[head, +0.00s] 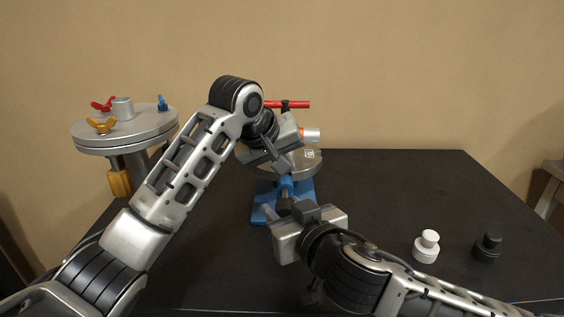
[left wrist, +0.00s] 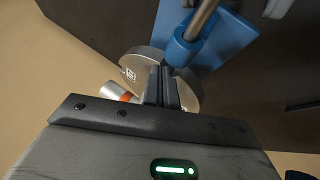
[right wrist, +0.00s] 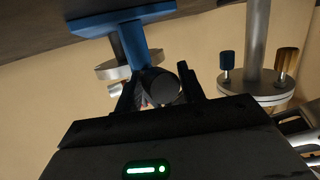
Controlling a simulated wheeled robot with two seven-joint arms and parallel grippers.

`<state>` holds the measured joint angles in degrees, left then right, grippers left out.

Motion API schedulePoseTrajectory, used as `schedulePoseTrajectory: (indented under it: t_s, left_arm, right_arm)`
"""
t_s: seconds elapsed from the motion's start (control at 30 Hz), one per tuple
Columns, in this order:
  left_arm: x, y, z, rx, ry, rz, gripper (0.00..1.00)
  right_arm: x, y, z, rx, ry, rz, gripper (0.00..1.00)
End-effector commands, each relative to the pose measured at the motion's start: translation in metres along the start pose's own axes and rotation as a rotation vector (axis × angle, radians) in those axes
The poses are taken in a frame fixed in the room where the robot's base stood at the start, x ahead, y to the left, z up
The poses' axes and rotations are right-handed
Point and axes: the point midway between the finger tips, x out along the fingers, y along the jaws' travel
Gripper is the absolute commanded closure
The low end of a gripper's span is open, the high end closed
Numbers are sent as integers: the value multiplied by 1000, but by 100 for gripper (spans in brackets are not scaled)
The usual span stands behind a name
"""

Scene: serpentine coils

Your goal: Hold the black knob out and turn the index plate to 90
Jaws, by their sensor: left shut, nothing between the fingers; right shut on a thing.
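The index plate (head: 308,166) is a grey metal disc on a blue stand (head: 262,208), with a small square mark on its face. It also shows in the left wrist view (left wrist: 186,92), where my left gripper (left wrist: 162,80) has its fingers together and empty in front of the disc. I cannot tell whether they touch it. An orange and white handle (head: 311,134) sticks out beside the disc. My right gripper (right wrist: 160,88) is shut on the black knob (right wrist: 164,86) at the front of the blue stand. In the head view my left arm partly hides the disc.
A round grey stand (head: 150,128) with coloured wing nuts is at the left. A red T-handle (head: 290,104) rises behind my left gripper. A white knob (head: 426,247) and a black knob-shaped piece (head: 487,248) stand at the right. The back right tabletop (head: 410,185) is clear.

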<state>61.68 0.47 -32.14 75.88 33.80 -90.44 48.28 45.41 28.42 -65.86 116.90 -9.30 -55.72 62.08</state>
Motion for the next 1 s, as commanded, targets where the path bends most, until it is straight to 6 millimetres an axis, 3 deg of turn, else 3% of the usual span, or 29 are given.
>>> schedulePoseTrajectory:
  t_s: [0.47,1.0]
  left_arm:
    - [4,11,3,-87,45,-45,100]
    - [20,40,3,-120,62,-62,100]
  right_arm:
    - [0,-1,3,1,-8,-3,81]
    - [0,-2,3,1,-7,-4,81]
